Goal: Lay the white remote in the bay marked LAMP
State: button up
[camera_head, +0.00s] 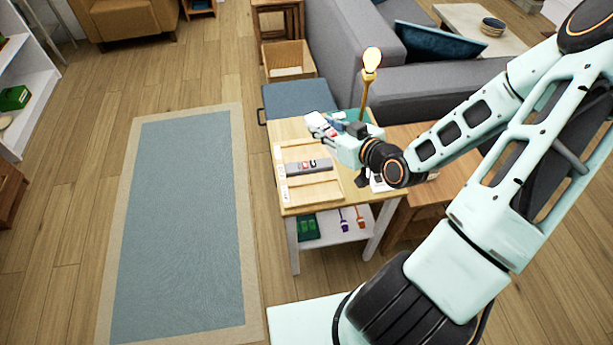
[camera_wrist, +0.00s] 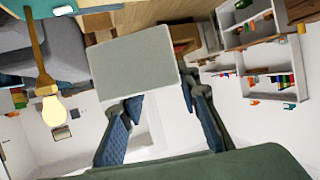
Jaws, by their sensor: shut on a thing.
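My gripper (camera_head: 328,130) is shut on a pale, whitish block, which appears to be the white remote (camera_head: 315,121). In the wrist view the block (camera_wrist: 138,68) spans the space between my two fingers (camera_wrist: 162,105). The gripper is above the far part of a light wooden tray (camera_head: 313,191) on a small side table. The tray has several bays with small white labels (camera_head: 283,191) on its left side, too small to read, so I cannot tell which bay is LAMP. A grey remote (camera_head: 308,167) with red and white marks lies in a middle bay. The nearest bay looks empty.
A gold lamp (camera_head: 371,62) stands upright behind my gripper. A blue-grey ottoman (camera_head: 298,98) and a grey sofa (camera_head: 335,45) are beyond the table. The lower shelf (camera_head: 333,232) holds a green box and small items. A blue rug (camera_head: 180,210) leaves open floor at left.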

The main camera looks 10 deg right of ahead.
jog(key=w+a+m+t+h+b, duration=0.1)
jog(key=w+m+h+b, duration=0.3)
jog(key=w+b, duration=0.5)
jog(key=a+h+b, duration=0.1)
jog(key=b, duration=0.6)
jog(key=shift+w+a+r+m, duration=0.2)
jog(key=shift+a+r+m, duration=0.05)
jog(key=shift+r+m, duration=0.05)
